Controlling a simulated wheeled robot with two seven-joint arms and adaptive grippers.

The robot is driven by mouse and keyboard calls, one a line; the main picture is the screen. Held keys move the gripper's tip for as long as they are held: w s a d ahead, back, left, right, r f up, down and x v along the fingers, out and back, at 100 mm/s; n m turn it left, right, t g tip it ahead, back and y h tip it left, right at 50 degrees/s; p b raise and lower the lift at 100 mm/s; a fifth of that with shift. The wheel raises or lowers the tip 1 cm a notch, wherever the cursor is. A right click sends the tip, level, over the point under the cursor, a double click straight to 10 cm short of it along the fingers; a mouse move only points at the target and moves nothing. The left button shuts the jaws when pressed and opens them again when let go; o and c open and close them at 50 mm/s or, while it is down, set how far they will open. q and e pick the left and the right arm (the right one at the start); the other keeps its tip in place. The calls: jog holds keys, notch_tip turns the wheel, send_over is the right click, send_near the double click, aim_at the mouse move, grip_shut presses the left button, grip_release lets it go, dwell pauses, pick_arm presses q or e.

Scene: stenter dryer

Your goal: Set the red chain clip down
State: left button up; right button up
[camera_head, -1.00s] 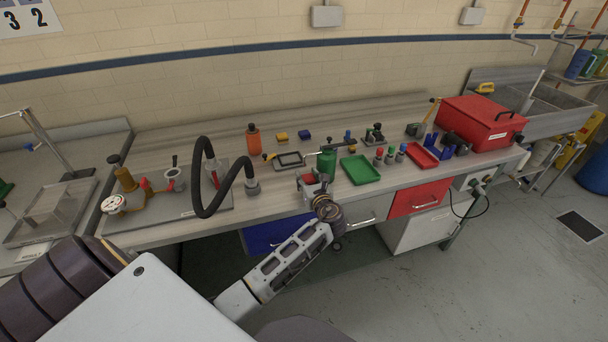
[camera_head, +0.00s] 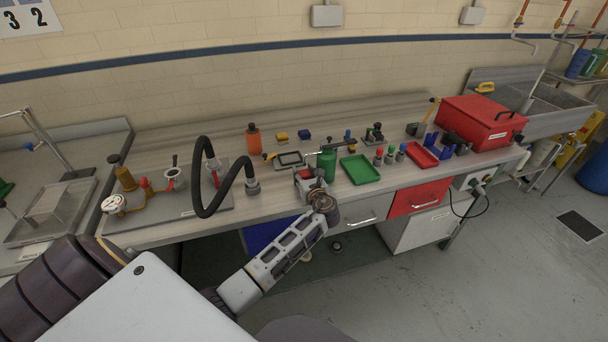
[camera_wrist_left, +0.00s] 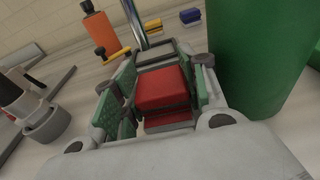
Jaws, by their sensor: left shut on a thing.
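The red chain clip (camera_wrist_left: 163,90) shows in the left wrist view as a red block between the green-padded fingers. My left gripper (camera_wrist_left: 160,98) is shut on it. In the head view my left gripper (camera_head: 308,181) is over the front part of the bench, just left of the green cylinder (camera_head: 326,165). That cylinder stands close to the right of the gripper in the wrist view (camera_wrist_left: 258,50). The clip is mostly hidden in the head view, and I cannot tell whether it touches the bench top. My right gripper is not in view.
The bench (camera_head: 272,206) has a green tray (camera_head: 360,169) and a red tray (camera_head: 423,158) to the right. A grey-framed device (camera_head: 290,160) lies behind the gripper. An orange bottle (camera_head: 253,139) stands farther back. A black hose (camera_head: 200,190) arches to the left.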

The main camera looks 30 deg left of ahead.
pick_arm(q)
jog(key=shift+s+f, duration=0.1)
jog(key=shift+f, duration=0.5)
dwell(0.5)
jog(key=o, duration=0.9)
jog(key=shift+c, duration=0.2)
jog(key=shift+o, duration=0.2)
jog(key=shift+d+f, duration=0.1)
jog(key=shift+f, duration=0.05)
jog(key=shift+r, duration=0.45)
jog(key=shift+s+d+r, duration=0.1)
jog(key=shift+s+d, duration=0.05)
jog(key=shift+d, duration=0.05)
jog(key=v, duration=1.1)
jog(key=shift+s+r, duration=0.15)
jog(key=shift+r, duration=0.15)
jog(key=shift+d, duration=0.1)
